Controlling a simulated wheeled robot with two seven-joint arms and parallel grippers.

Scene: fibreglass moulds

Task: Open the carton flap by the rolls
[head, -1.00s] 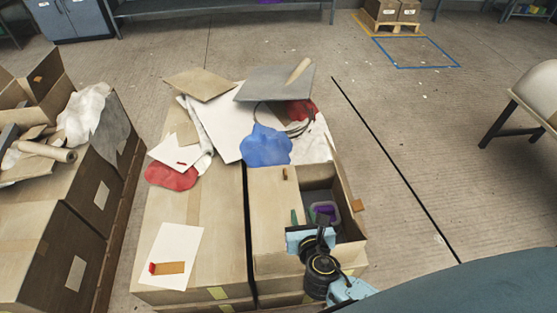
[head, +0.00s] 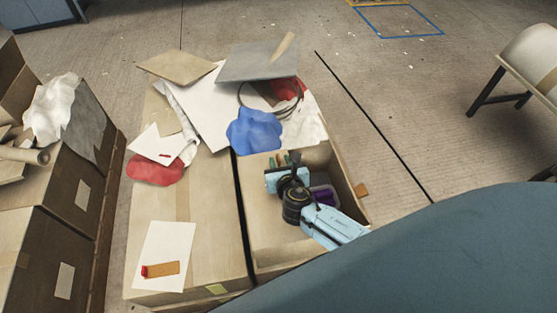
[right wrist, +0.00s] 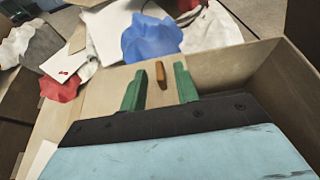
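A carton (head: 258,236) stands at the right of the stacked boxes. Its left flap (head: 262,215) lies flat over part of the opening, and the right side is open. An orange-brown tab (right wrist: 161,74) stands up on the flap; the fingers largely hide it in the head view. My right gripper (head: 278,160) is over the carton with green fingers apart. In the right wrist view the gripper (right wrist: 159,68) has one finger on each side of the tab, with gaps visible. Contact with the flap cannot be told. My left gripper is not in view.
A purple item (head: 323,196) shows inside the carton. Another orange tab (head: 361,189) is at its right edge. Blue cloth (head: 254,130), red cloth (head: 155,169) and a grey board (head: 258,61) lie behind.

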